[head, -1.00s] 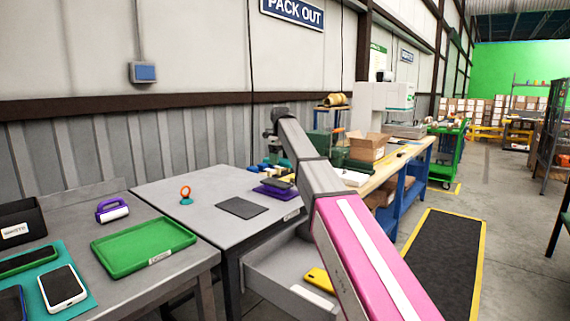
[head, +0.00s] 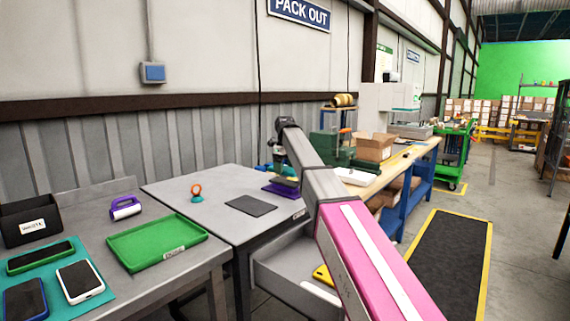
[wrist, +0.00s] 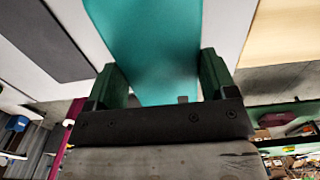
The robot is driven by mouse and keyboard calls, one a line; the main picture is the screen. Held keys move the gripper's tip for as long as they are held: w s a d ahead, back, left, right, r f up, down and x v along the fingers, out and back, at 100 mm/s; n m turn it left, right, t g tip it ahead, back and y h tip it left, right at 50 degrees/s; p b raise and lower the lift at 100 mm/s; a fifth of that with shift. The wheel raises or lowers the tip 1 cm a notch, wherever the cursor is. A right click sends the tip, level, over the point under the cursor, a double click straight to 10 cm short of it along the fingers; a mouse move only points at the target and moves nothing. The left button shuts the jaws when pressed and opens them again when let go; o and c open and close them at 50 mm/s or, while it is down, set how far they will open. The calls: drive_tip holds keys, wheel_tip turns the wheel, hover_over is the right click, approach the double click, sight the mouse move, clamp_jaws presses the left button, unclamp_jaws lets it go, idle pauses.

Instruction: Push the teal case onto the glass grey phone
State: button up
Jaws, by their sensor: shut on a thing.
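The teal case (wrist: 155,45) fills the middle of the wrist view, between the two green fingers of my gripper (wrist: 162,82), which is shut on it. In the head view my arm's end is over the far side of the grey table, and the fingers are mostly hidden by the arm. I cannot pick out the glass grey phone for certain. A dark slab lies on a purple stack (head: 281,190) beside the arm. Other phones, such as a white-edged one (head: 80,281), lie on a teal mat (head: 98,299) at the left.
A dark grey pad (head: 251,205) lies on the grey table (head: 215,218), with an orange ring on a teal base (head: 196,192) to its left. A green tray (head: 157,241) and a purple-handled thing (head: 125,208) are on the left bench. An open drawer (head: 285,280) holds something yellow.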

drive_tip(key=shift+f, duration=1.95)
drive_tip(key=o, duration=0.8)
drive_tip(key=shift+o, duration=0.2)
wheel_tip(320, 180, up, 11)
drive_tip(key=shift+f, duration=0.15)
